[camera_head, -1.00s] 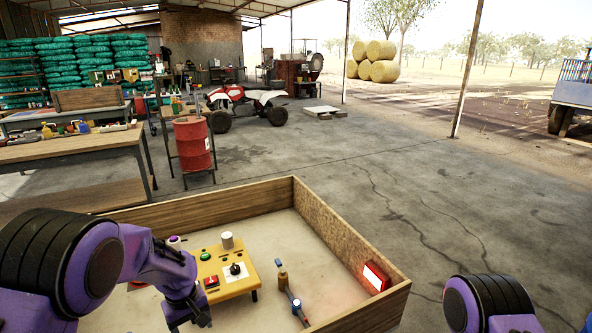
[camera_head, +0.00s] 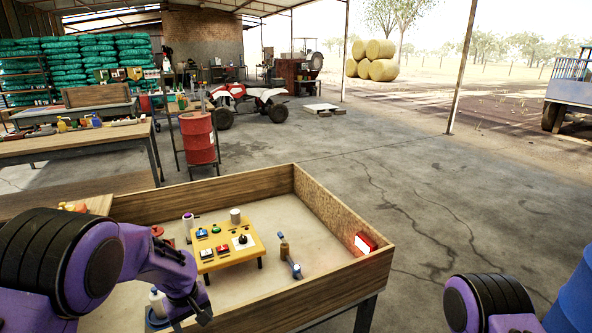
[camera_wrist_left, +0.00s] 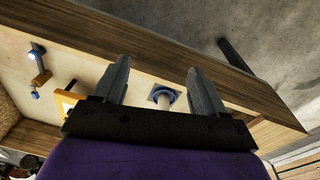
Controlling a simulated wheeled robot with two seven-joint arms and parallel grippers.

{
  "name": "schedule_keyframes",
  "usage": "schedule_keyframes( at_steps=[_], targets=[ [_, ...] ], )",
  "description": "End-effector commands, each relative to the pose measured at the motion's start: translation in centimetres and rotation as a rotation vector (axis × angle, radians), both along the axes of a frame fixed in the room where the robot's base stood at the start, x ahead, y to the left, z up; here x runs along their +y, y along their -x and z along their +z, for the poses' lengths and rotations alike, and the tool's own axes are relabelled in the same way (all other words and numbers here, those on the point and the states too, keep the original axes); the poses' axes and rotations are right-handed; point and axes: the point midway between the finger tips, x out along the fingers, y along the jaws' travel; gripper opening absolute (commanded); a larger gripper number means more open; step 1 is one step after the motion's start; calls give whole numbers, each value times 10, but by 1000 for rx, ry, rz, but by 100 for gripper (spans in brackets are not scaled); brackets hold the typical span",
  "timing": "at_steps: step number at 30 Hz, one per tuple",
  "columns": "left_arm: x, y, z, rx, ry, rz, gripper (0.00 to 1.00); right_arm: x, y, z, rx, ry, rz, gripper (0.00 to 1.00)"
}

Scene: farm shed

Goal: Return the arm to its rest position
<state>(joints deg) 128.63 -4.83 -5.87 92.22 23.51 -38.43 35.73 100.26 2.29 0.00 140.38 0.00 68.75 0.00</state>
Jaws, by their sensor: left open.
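My left arm (camera_head: 150,262) comes in from the lower left, bent, with its far end pointing down over the near left part of a wooden-walled box table (camera_head: 230,189). My left gripper is open in the left wrist view (camera_wrist_left: 158,66), its two dark fingers apart with nothing between them. Beyond the fingers is the box's wooden wall (camera_wrist_left: 175,50). A white and blue round object (camera_wrist_left: 165,96) shows past the gap, below the fingers. Of my right arm only a purple and black upper part (camera_head: 488,303) shows at the lower right. Its gripper is out of view.
A blue barrel (camera_head: 575,295) stands close at the right.

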Motion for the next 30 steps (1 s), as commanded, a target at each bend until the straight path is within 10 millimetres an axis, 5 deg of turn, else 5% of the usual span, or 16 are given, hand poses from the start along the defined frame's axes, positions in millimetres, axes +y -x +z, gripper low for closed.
schedule_keyframes(
  at_steps=[11, 17, 20, 23, 30],
  targets=[
    [10, -19, -12, -225, -52, -10, 72, 0, 0, -1, -1, 1, 0, 43],
    [23, -2, -47, -361, -116, -16, 72, 0, 0, -9, 0, 0, 0, 43],
    [32, 28, -84, -421, -168, -19, 72, 0, 0, -21, 0, 0, 0, 43],
    [42, 84, -132, -463, -237, -29, 72, 0, 0, -40, 0, 0, 0, 43],
    [49, 244, -210, -382, -321, -34, 72, 0, -1, -81, 0, 0, 0, 43]
  ],
)
